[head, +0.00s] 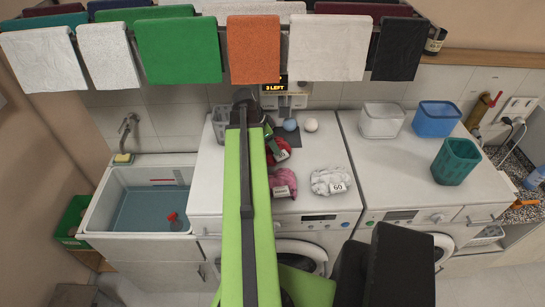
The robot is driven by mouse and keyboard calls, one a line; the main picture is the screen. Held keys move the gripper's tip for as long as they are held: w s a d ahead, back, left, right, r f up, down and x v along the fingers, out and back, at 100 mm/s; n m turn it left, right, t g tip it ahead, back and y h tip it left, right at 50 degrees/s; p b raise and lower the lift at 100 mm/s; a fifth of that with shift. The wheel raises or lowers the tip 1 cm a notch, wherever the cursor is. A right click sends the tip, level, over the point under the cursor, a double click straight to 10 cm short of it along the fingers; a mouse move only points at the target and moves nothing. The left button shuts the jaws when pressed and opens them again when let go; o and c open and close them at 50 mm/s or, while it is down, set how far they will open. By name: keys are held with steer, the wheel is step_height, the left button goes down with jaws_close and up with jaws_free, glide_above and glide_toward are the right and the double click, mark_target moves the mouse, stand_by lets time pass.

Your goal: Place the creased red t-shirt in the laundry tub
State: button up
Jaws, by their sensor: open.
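A crumpled red cloth (282,146), which looks like the creased red t-shirt, lies on the left white machine's top with a pale tag on it. My green arm hides its left side. The white laundry tub (98,212) is at the left, with a blue-grey inside and a tap behind it. My arm reaches away over the machine. My gripper (246,98) is the dark end near the back of the machine top, behind and left of the red cloth. It is open; its fingers are hard to make out, and I see no cloth in it.
A pink cloth (284,182) and a white cloth tagged 60 (328,180) lie near the machine's front. Two balls (310,125) lie behind. A clear box (382,120), blue box (436,118) and teal basket (455,161) stand right. Towels (326,47) hang above. A red-topped bottle (174,221) is in the tub.

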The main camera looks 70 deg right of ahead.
steer(key=shift+r, duration=0.1)
jaws_close()
stand_by(1.2)
